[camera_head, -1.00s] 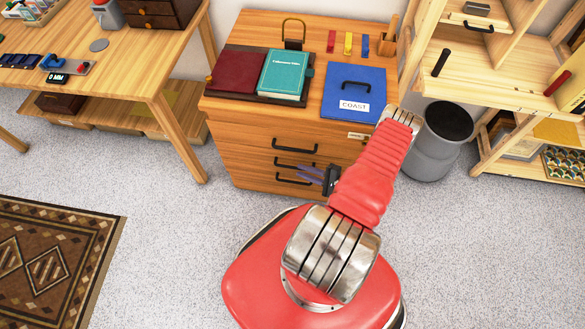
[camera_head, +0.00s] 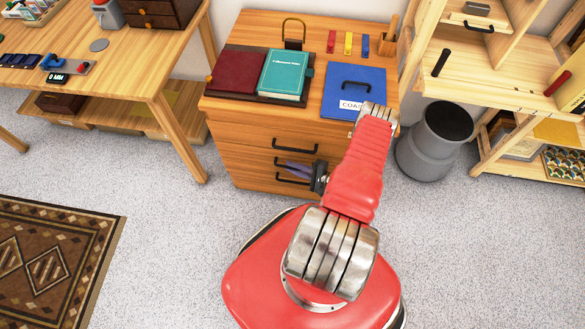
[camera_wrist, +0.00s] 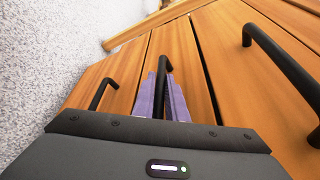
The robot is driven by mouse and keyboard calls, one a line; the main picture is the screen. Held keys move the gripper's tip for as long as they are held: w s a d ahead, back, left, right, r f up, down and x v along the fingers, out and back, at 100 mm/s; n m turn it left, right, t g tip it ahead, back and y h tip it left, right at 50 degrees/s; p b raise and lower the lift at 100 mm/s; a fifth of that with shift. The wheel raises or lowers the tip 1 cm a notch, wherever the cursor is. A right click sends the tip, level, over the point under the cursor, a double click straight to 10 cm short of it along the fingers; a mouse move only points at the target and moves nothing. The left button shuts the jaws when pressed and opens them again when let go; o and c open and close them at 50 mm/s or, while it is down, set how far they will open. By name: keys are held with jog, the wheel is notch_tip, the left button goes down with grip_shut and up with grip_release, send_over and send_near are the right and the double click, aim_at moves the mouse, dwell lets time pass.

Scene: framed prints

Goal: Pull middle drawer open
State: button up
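The wooden drawer cabinet (camera_head: 240,150) stands at the middle of the head view, with black bar handles on its front. The middle drawer's handle (camera_wrist: 165,72) shows in the wrist view, running up between my two purple finger pads. My gripper (camera_head: 288,167) is at this handle in the head view and partly covers it. In the wrist view my gripper (camera_wrist: 162,90) has one finger on each side of the bar, close to it. I cannot see whether both fingers press on it. The middle drawer (camera_wrist: 180,55) looks about flush with its neighbours.
The top drawer handle (camera_wrist: 280,65) is on the right in the wrist view, and the lowest handle (camera_wrist: 98,95) is on the left. A grey bin (camera_head: 430,145) stands right of the cabinet. Open carpet lies in front. Books and a blue folder (camera_head: 345,90) rest on top.

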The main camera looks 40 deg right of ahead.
grip_shut()
jog(key=shift+f, duration=0.1)
